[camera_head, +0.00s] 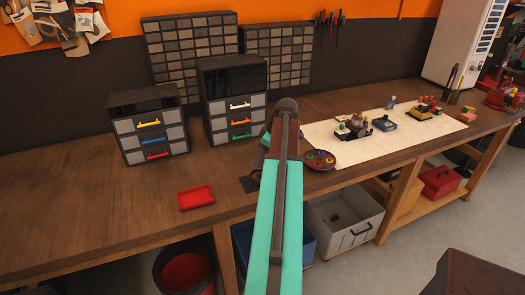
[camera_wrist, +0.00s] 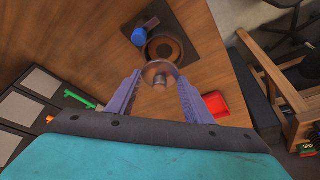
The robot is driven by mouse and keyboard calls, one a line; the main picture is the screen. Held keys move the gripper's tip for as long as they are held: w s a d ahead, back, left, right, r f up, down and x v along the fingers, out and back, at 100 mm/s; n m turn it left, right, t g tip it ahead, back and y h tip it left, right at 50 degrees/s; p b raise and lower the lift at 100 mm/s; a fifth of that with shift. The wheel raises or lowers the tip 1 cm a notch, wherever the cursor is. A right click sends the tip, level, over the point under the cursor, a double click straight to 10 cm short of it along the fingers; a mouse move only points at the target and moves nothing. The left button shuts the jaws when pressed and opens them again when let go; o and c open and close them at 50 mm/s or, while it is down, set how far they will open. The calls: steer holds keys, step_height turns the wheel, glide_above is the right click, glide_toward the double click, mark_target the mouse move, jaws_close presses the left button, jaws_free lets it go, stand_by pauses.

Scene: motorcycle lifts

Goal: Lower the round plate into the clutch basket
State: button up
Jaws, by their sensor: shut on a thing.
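In the wrist view my gripper (camera_wrist: 158,74) has its two purple fingers on either side of a round plate (camera_wrist: 155,70), closed on its rim. The plate is grey-brown, with a small brown knob-like part (camera_wrist: 160,86) at its near side. The clutch basket (camera_wrist: 166,44), a dark round cup with a brown inside, sits on a dark mat (camera_wrist: 187,23) just beyond the plate in the picture. The plate partly overlaps the basket's near rim; its height above it cannot be told. In the head view my arm hides the plate and basket; only a corner of the mat (camera_head: 249,184) shows.
A blue piece (camera_wrist: 140,36) stands beside the basket. A red tray (camera_head: 195,197) lies on the bench left of my arm. A round dish of coloured bits (camera_head: 320,167) is to the right. Drawer cabinets (camera_head: 232,90) stand behind.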

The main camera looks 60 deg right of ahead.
steer(key=shift+s+a+r+p, duration=0.1)
steer(key=shift+s+r+p, duration=0.1)
steer(key=shift+r+p, duration=0.45)
steer(key=shift+p, duration=0.35)
steer(key=shift+s, duration=0.1)
steer(key=shift+f, duration=0.15)
steer(key=shift+f+b, duration=1.1)
steer(key=shift+f, duration=1.4)
steer(key=shift+f+b, duration=0.4)
steer(key=shift+b, duration=0.1)
stand_by(0.5)
